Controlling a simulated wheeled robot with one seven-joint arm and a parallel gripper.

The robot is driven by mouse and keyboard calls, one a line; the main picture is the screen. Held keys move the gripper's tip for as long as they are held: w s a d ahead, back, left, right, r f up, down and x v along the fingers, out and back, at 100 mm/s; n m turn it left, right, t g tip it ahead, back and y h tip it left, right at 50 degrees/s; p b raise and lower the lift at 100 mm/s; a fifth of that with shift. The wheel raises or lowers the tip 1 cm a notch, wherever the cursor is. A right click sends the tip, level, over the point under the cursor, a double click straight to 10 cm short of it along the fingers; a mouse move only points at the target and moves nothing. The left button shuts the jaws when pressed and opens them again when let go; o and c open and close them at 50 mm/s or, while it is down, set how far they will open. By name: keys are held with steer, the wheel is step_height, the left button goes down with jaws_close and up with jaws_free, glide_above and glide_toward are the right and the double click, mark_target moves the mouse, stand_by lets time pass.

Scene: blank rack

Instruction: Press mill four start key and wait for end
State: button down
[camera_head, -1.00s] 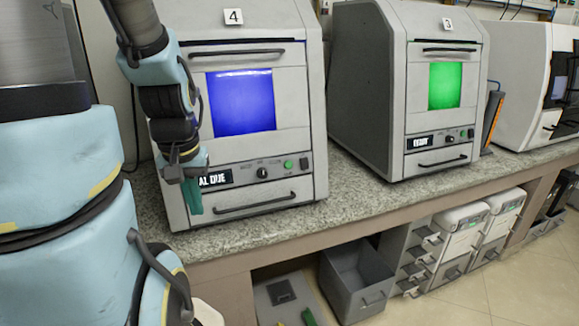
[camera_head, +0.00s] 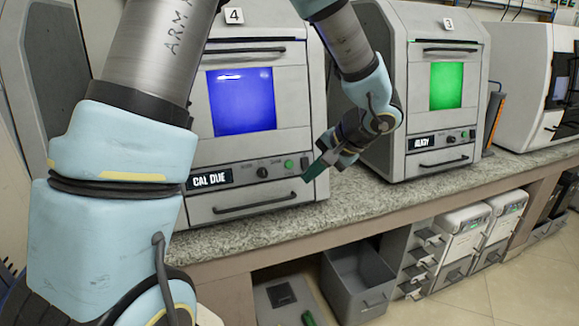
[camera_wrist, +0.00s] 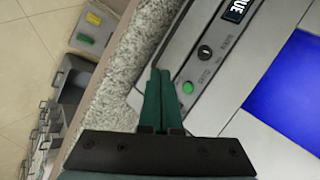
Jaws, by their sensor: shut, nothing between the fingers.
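Mill four (camera_head: 280,60), with the label 4, is the grey machine at the left centre of the head view. It has a blue-lit window and a display (camera_head: 209,179) reading "CAL DUE". Its green start key (camera_head: 288,164) is at the right of the front panel, and it also shows in the wrist view (camera_wrist: 188,87). My gripper (camera_head: 309,178) is shut and empty, its green fingers close to the key's lower right. In the wrist view my fingertips (camera_wrist: 159,74) are just left of the key. I cannot tell whether they touch the panel.
Mill three (camera_head: 445,60), with a green window and a display that seems to read "READY", stands to the right on the same speckled counter (camera_head: 350,205). A handle (camera_head: 255,201) sticks out below mill four's key panel. A grey open bin (camera_head: 357,285) is under the counter.

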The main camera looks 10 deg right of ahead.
mark_target(289, 164)
steer(key=shift+w, duration=0.1)
stand_by(0.3)
steer(key=w+a+f+p, duration=0.1)
steer(key=w+f, duration=0.1)
steer(key=w, duration=0.6)
steer(key=shift+w, duration=0.2)
stand_by(1.9)
steer(key=shift+w+b, duration=0.35)
steer(key=shift+w, duration=0.05)
